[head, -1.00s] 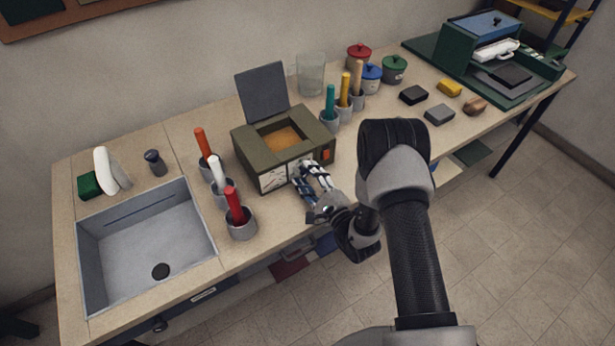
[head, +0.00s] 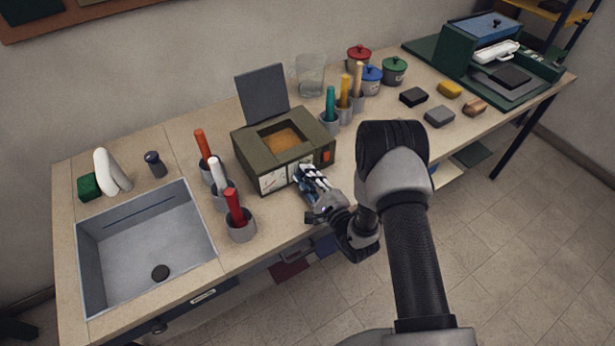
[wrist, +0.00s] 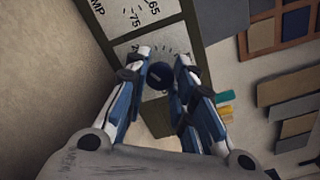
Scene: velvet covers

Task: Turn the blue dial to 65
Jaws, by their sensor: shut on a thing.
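The olive-green box (head: 258,163) stands near the front of the bench with its grey lid raised, and white dial plates (head: 272,180) are on its front. My gripper (head: 307,178) is at the right part of that front. In the wrist view, the dark blue dial (wrist: 159,74) sits between the fingertips of my gripper (wrist: 161,66), which is shut on it. Tick marks show around the dial on its plate. The neighbouring plate (wrist: 140,14) shows "65", "75" and part of a word. The dial's pointer reading cannot be made out.
An orange-red switch (head: 326,156) is on the box front, right of my gripper. Cups with coloured handles, including a red one (head: 235,206), stand left of the box beside the sink (head: 145,250). More cups and lidded pots stand behind right.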

